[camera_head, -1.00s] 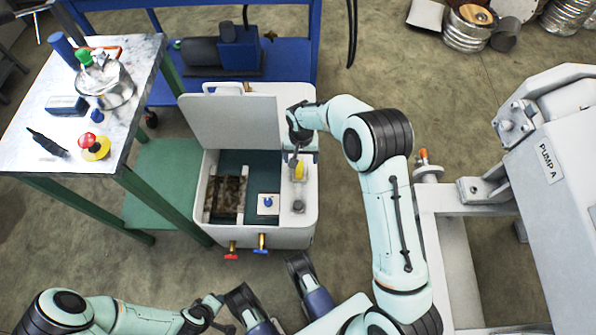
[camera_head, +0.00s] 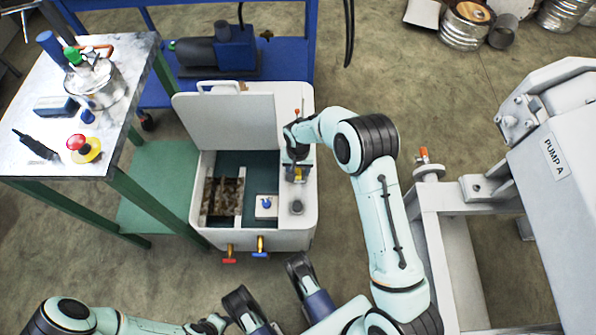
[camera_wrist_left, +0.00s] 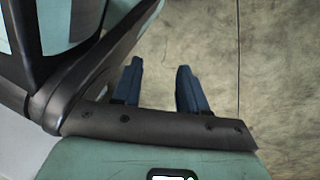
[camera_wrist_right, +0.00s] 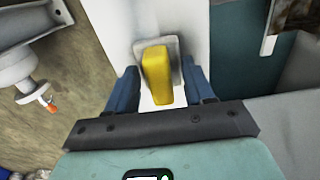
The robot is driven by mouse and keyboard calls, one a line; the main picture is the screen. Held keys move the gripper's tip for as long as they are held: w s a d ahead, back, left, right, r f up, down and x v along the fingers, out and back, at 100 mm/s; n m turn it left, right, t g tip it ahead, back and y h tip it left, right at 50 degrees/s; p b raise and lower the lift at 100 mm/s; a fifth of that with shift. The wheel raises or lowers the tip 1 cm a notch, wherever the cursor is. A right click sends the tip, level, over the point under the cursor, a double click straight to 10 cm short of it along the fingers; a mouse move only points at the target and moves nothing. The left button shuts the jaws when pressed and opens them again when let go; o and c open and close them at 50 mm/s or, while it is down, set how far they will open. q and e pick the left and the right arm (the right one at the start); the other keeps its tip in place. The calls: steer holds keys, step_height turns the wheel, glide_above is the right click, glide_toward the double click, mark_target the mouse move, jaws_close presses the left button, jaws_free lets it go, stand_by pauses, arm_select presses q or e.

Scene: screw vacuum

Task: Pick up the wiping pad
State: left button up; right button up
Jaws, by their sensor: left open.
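The likely wiping pad (camera_head: 297,174) has a yellow grip. It lies on the white right-hand top of the open cleaning tank. In the right wrist view the yellow grip (camera_wrist_right: 156,75) stands on a grey square base. My right gripper (camera_head: 299,160) is over it and partly hides it in the head view. Its open fingers (camera_wrist_right: 163,90) flank the yellow grip, with a gap on each side. My left gripper (camera_wrist_left: 158,85) is open and empty, with bare floor beyond it in the left wrist view.
The tank's raised lid (camera_head: 228,120) stands left of the right gripper. A brown grate (camera_head: 222,195) and a small white block with a blue knob (camera_head: 265,203) are inside. A dark round knob (camera_head: 297,207) is near the pad. A grey pump frame (camera_head: 445,240) stands right.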

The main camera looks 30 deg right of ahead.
steer(key=c, duration=0.4)
arm_select(q)
steer(key=w+d+r+t+p, duration=0.2)
steer(key=w+r+p, duration=0.3)
steer(key=r, duration=0.3)
steer(key=shift+w+m, duration=0.3)
steer(key=shift+w, duration=0.4)
arm_select(e)
step_height(320, 180, up, 20)
arm_select(q)
steer(key=shift+d+r, duration=0.1)
arm_select(e)
steer(key=shift+o, duration=1)
steer(key=shift+c, duration=0.5)
steer(key=shift+f, duration=0.1)
